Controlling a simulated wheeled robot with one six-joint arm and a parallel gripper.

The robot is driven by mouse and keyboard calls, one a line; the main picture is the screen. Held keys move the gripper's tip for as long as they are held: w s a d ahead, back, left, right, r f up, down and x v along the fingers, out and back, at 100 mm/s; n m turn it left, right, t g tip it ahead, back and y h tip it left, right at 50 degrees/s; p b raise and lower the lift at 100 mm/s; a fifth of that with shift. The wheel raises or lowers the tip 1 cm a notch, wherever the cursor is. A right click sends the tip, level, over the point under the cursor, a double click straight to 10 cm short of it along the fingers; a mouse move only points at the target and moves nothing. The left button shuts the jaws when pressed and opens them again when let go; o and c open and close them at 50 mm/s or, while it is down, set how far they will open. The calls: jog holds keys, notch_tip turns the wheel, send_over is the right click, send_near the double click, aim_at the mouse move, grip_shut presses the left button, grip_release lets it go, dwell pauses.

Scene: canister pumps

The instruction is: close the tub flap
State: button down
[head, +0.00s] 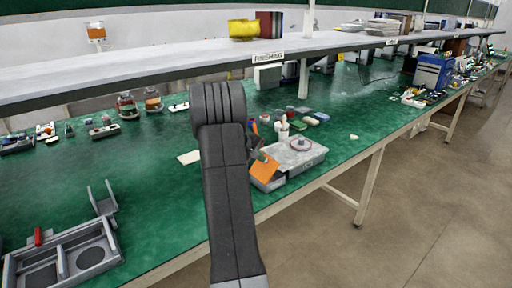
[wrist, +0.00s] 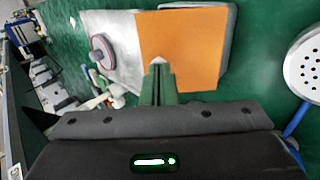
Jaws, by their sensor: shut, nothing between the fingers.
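The grey tub (head: 308,160) stands near the front edge of the green bench, right of my arm. Its orange flap (head: 265,168) is tilted at the tub's left end, not lying flat. In the wrist view the flap (wrist: 195,45) lies straight ahead, beside the grey tub top (wrist: 118,30) with a round reddish-rimmed knob. My gripper (wrist: 158,68) is shut and empty, its tips overlapping the flap's lower edge in the picture; I cannot tell whether they touch it. In the head view my arm mostly hides the gripper (head: 258,152).
A grey compartment tray (head: 62,250) stands at the front left. Two canister pumps (head: 127,106) stand at the back left. Small bottles and parts crowd behind the tub. A white perforated disc (wrist: 304,68) is at the wrist view's right. A shelf (head: 160,66) runs above the bench.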

jog(key=p, duration=0.2)
jog(key=w+d+g+y+p, duration=0.1)
jog(key=p, duration=0.1)
jog(key=shift+d+r+y+p, duration=0.2)
jog(key=shift+d+y+p, duration=0.1)
jog(key=shift+p, duration=0.05)
jog(key=w+d+f+g+y+p, duration=0.1)
jog(key=p, duration=0.1)
jog(key=shift+d+f+y+p, duration=0.1)
jog(key=shift+y+p, duration=0.2)
jog(key=shift+p, duration=0.1)
jog(key=shift+w+d+f, duration=0.25)
jog(key=shift+d+f, duration=0.15)
jog(key=shift+f, duration=0.2)
jog(key=shift+w+d+f+b, duration=0.25)
jog(key=shift+d+f+b, duration=0.1)
jog(key=shift+f, duration=0.15)
jog(key=shift+w+d+f+b, duration=0.25)
jog(key=shift+d+f+b, duration=0.05)
jog(key=shift+f, duration=0.2)
jog(key=shift+d, duration=0.1)
notch_tip(320, 180, up, 15)
send_over(269, 159)
jog(key=w+d, duration=0.1)
jog(key=d, duration=0.1)
jog(key=shift+a+r, duration=0.2)
jog(key=shift+a, duration=0.05)
